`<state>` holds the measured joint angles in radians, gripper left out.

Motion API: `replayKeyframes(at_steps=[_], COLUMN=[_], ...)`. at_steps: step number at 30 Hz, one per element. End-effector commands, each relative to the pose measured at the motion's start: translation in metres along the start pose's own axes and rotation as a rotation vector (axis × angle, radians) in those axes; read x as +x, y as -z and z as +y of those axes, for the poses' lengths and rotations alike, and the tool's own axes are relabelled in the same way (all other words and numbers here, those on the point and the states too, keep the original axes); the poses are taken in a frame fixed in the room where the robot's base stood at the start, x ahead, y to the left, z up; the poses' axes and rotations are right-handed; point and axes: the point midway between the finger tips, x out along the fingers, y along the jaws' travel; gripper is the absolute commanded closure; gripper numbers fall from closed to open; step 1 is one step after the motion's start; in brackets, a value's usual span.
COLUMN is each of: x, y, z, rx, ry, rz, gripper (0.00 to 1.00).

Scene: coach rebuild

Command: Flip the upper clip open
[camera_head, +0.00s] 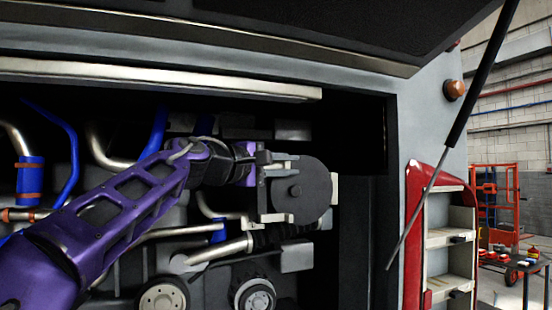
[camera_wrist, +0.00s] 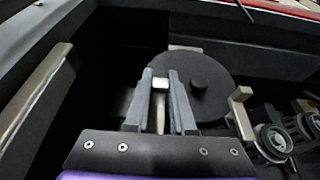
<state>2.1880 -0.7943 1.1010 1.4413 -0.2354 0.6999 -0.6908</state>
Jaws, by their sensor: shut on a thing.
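A round dark grey cover (camera_head: 300,192) with a small central knob sits in the open bay. It also shows in the wrist view (camera_wrist: 215,75). My gripper (camera_head: 268,160) reaches its upper left edge from the left. In the wrist view, the fingers of my gripper (camera_wrist: 161,82) are shut on the upper clip (camera_wrist: 160,84), a pale metal piece between the fingertips. Its lower part runs down between the fingers. The fingers hide much of the clip, and I cannot tell its exact angle. A lower pale clip (camera_wrist: 241,110) stands at the cover's edge, apart from my gripper.
Another pale clip (camera_head: 335,187) is at the cover's right edge. Pipes, blue hoses and pulleys (camera_head: 254,295) crowd the bay below and left. A pale rail (camera_head: 160,78) crosses above my arm. A gas strut (camera_head: 460,120) and red-edged shelf (camera_head: 413,230) stand right.

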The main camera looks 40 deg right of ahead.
Motion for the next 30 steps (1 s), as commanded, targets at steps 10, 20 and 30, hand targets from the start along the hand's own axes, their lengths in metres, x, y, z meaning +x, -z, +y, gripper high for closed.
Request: replayKeyframes(at_steps=[10, 20, 30], x=[-0.017, -0.032, -0.04], y=[-0.003, -0.003, -0.001], z=[0.001, 0.0, 0.0], rx=[-0.001, 0.0, 0.0], ry=[-0.007, -0.005, -0.003], rz=[-0.33, -0.602, -0.746], gripper=[1.0, 1.0, 1.0])
